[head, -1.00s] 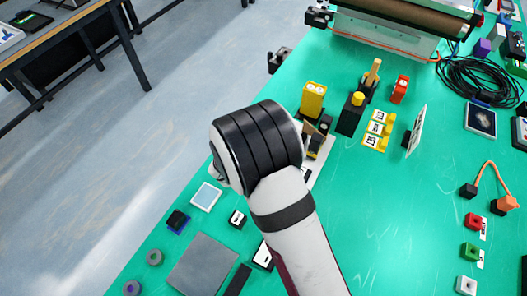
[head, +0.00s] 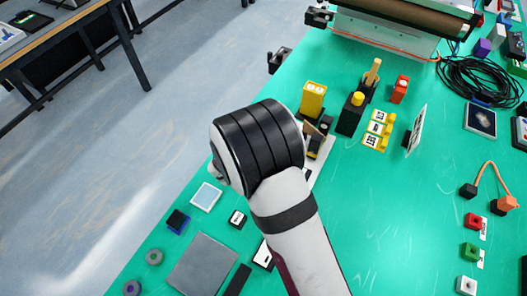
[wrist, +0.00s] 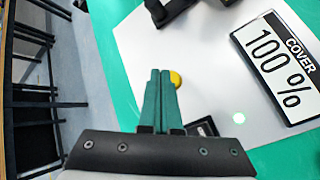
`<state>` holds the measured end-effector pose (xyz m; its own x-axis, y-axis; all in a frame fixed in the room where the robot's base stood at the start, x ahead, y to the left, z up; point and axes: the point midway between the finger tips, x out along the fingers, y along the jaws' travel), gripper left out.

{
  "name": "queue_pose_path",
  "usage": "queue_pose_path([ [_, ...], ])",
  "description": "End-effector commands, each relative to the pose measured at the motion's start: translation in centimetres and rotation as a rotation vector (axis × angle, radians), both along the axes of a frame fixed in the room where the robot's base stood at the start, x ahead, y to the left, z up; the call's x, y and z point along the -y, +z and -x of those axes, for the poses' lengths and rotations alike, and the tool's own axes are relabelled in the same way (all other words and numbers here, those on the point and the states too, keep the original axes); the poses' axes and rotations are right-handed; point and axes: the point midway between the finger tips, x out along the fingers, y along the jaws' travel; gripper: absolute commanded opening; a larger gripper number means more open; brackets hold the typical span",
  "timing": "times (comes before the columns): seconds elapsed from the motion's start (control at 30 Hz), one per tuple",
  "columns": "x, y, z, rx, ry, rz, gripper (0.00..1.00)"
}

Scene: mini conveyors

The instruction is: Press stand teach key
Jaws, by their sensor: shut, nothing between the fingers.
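In the wrist view my gripper (wrist: 160,76) is shut, its two greenish fingers side by side and empty. The fingers point over a white plate (wrist: 215,75). A round yellow knob or button (wrist: 176,79) sits just beside the fingertips, partly hidden behind them; I cannot tell whether they touch it. A small dark box (wrist: 204,127) shows by the base of the fingers. No part in view is readably marked as the teach key. In the head view my arm hides the gripper and most of the plate (head: 323,164).
A framed "COVER 100 %" card (wrist: 275,62) lies right of the fingers. A black part (wrist: 170,10) is at the plate's far end. In the head view, a yellow block (head: 312,98) and a black block with yellow top (head: 351,114) stand beyond my wrist.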

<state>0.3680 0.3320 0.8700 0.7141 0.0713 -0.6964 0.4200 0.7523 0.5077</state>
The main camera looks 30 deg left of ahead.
Motion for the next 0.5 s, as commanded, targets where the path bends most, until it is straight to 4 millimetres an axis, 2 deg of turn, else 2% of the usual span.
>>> queue_pose_path([
  [0.37,0.0,0.6,0.0,0.0,0.0,0.0,0.0],
  [0.5,0.0,1.8,0.0,0.001,-0.001,-0.001,0.0],
])
